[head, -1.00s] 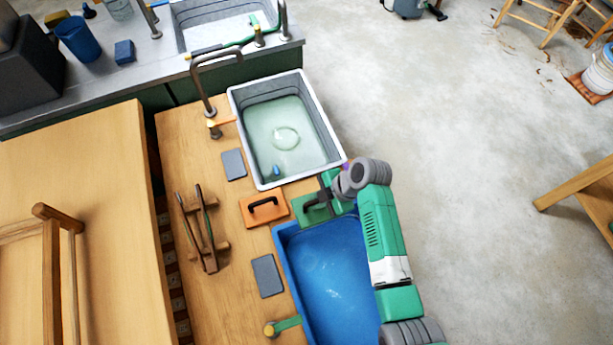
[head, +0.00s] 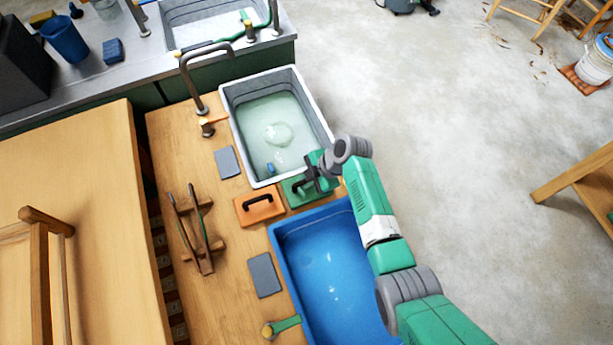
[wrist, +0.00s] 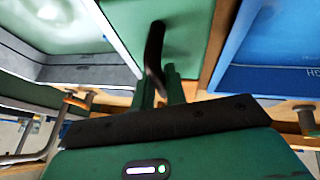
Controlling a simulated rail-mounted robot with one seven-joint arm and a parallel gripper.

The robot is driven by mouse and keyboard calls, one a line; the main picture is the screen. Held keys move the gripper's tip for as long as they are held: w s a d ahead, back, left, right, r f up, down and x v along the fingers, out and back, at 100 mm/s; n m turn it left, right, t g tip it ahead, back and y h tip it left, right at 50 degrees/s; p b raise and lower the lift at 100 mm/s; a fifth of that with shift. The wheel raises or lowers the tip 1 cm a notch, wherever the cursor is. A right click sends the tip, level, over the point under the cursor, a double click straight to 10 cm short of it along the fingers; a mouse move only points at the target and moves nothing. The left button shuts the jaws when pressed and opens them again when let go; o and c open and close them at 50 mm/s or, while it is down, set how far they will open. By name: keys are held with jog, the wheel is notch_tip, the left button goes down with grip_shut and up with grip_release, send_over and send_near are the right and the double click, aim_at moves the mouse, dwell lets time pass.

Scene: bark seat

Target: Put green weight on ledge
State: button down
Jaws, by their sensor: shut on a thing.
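The green weight (head: 294,199), a flat green slab with a black handle, is at the strip between the two basins, to the right of the orange weight. My gripper (head: 312,186) is over it and shut on its black handle. In the wrist view the green weight (wrist: 190,30) fills the top middle, with its dark handle (wrist: 154,55) at my fingers (wrist: 160,88). The ledge appears to be the wooden strip between the basins, mostly hidden under the weights. I cannot tell whether the green weight touches it.
The orange weight (head: 259,207) lies close on the left. A grey-white basin of water (head: 328,125) is behind and a blue basin (head: 283,262) in front. A tap (head: 196,85), a wooden rack (head: 205,262) and grey slabs (head: 265,275) are on the left.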

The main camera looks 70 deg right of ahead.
jog(key=shift+f, duration=0.15)
jog(key=c, duration=1.4)
grip_release()
jog(key=shift+c, duration=0.2)
jog(key=shift+r, duration=0.4)
jog(key=p+v, duration=0.2)
jog(key=v, duration=0.9)
jog(key=shift+s, duration=0.35)
jog(key=shift+w+r, duration=0.1)
jog(key=shift+r, duration=0.1)
